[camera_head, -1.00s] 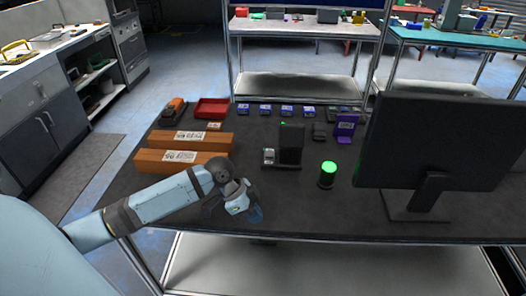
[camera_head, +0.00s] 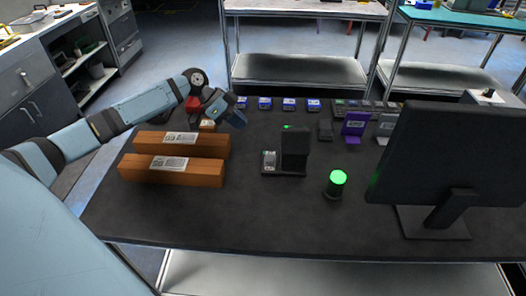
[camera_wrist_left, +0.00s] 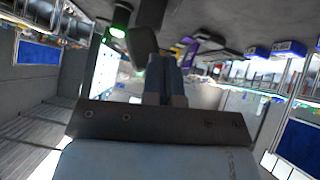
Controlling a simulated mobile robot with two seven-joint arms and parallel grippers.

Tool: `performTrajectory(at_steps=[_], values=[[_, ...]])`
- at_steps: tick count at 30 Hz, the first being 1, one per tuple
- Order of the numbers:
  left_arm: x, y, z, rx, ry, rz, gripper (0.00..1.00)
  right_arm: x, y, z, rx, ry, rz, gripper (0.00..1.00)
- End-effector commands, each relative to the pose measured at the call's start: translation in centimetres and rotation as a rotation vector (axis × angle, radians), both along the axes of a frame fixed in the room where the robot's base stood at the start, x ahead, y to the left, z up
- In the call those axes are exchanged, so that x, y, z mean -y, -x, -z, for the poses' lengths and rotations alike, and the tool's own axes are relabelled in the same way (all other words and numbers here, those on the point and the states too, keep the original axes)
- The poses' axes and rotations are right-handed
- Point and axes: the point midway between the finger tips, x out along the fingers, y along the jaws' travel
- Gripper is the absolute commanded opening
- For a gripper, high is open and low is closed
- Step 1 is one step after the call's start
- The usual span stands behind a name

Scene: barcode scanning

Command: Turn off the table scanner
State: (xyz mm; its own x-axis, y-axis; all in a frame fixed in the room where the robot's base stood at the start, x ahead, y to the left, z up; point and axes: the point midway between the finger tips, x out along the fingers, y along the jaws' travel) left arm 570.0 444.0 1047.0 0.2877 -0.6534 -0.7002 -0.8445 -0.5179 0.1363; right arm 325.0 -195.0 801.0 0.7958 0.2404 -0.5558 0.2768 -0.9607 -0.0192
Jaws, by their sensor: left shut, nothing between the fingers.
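The table scanner (camera_head: 294,146) is a black upright unit on a flat base, in the middle of the dark table. A small green light shows on its top. A short black cylinder with a glowing green top (camera_head: 336,184) stands to its right and nearer. My left gripper (camera_head: 237,114) is shut and empty, raised above the far left part of the table, to the left of and beyond the scanner, not touching it. In the left wrist view, its closed fingers (camera_wrist_left: 166,78) point towards a dark upright shape and a green glow. My right gripper is not in view.
Two long brown boxes (camera_head: 180,174) with labels lie on the left of the table, below my left arm. Several small blue items (camera_head: 289,104) line the far edge. A purple holder (camera_head: 355,123) stands at back right. A large black monitor (camera_head: 450,150) blocks the right side. The front is clear.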

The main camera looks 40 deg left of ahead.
Motion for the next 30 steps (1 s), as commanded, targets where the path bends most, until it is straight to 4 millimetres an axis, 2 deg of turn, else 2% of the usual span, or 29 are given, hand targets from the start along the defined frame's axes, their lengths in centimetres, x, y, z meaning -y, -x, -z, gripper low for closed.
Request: performTrajectory(at_steps=[8,21,25,30], values=[[1.1,-0.4,1.1,-0.003,0.002,0.001,0.0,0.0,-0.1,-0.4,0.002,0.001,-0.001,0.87],[6.8,-2.9,7.4,-0.003,0.001,0.0,0.0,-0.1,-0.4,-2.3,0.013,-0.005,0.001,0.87],[6.8,-2.5,9.4,-0.003,-0.001,0.0,0.0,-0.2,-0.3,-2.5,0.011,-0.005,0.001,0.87],[6.8,-2.4,10.8,-0.001,-0.001,-0.001,0.0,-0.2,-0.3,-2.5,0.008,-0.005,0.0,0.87]])
